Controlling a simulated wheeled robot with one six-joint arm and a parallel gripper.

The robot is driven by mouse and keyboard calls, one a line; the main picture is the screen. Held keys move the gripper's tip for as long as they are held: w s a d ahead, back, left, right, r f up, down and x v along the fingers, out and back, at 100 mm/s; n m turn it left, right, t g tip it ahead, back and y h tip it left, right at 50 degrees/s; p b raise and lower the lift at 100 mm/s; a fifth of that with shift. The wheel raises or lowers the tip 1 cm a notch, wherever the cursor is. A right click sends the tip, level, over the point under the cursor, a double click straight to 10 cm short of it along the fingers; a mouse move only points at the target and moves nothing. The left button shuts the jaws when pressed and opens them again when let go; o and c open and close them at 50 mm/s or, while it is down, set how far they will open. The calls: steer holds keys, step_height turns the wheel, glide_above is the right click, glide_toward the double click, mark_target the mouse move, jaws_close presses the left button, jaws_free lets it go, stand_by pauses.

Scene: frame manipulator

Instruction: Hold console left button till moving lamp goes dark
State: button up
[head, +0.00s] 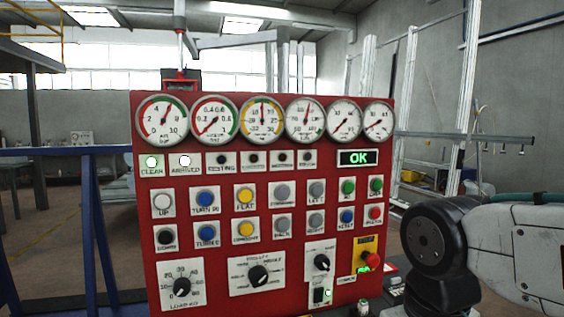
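The red console (215,230) faces me. My gripper is out of view; only my arm links show at the right.
Several dials line the console's top. A green OK display (357,158) sits at the right, above a red emergency button (371,260) on a yellow plate. Black knobs (181,287) line the bottom. A blue rail (92,220) stands left; a metal frame (465,100) stands behind, right.

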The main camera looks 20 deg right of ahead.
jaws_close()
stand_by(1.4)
